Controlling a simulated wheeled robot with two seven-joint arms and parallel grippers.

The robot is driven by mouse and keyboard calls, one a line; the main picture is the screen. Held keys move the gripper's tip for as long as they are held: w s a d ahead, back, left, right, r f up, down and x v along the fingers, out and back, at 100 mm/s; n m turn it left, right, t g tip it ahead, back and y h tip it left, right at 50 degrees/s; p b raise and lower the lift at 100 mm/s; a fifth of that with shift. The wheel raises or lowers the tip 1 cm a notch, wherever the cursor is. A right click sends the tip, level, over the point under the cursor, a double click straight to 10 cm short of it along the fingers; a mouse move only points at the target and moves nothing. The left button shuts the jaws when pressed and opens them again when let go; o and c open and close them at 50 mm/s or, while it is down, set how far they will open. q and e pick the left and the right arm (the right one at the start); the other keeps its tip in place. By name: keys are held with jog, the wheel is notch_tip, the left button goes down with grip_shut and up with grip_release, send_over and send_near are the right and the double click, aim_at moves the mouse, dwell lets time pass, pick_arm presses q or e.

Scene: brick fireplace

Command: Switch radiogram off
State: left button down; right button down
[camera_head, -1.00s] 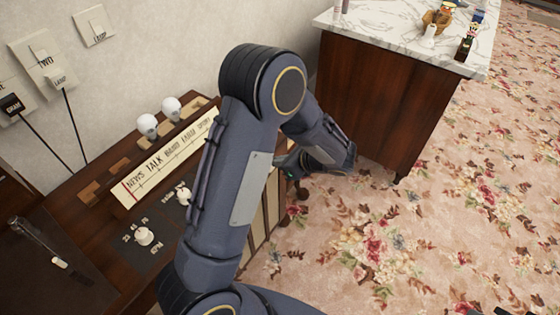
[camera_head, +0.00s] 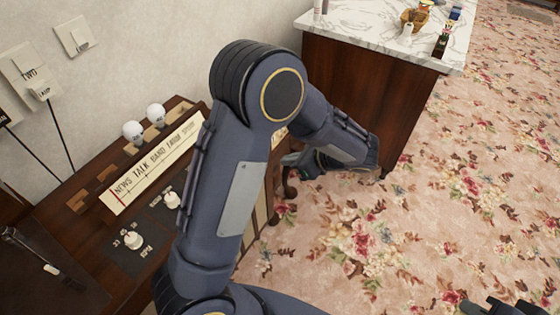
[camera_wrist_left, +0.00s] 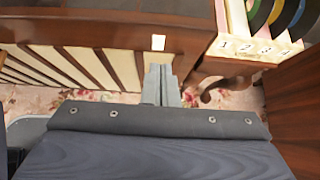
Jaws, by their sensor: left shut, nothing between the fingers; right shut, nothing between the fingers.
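The radiogram (camera_head: 90,207) is a dark wooden cabinet at left in the head view. It has a cream station dial (camera_head: 155,167), white knobs on a dark panel, including one knob (camera_head: 134,240) beside printed numbers, and two white bulbs behind the dial. Its slatted front (camera_wrist_left: 118,68) shows in the left wrist view, with a small pale square (camera_wrist_left: 158,42) on the wooden rail. My left gripper (camera_head: 292,159) is shut and empty in front of the cabinet; its fingers (camera_wrist_left: 161,72) point at the rail below the square. My right gripper (camera_head: 497,306) is shut at the bottom right, partly cut off.
Wall sockets (camera_head: 30,75) with plugs and cords are at upper left, beside a separate wall switch (camera_head: 74,35). A marble-topped cabinet (camera_head: 375,35) carrying small items stands at the back. Numbered records (camera_wrist_left: 262,18) show in the left wrist view. Floral carpet (camera_head: 470,190) is open at right.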

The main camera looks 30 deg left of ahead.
pick_arm(q)
jog(key=shift+d+r, duration=0.7)
jog(key=shift+r, duration=0.25)
jog(key=s+r+n+t+h, duration=0.2)
jog(key=s+r+n+h, duration=0.2)
jog(key=s+n+h, duration=0.5)
jog(key=s+r+n+t+h, duration=0.3)
jog(key=s+r+n+h, duration=0.15)
jog(key=s+n, duration=0.75)
notch_tip(320, 180, up, 13)
jog(key=p, duration=1.3)
jog(key=shift+s+f+m+h, duration=0.2)
jog(key=shift+s+m+h, duration=0.1)
jog(key=shift+h, duration=0.05)
jog(key=shift+a, duration=0.1)
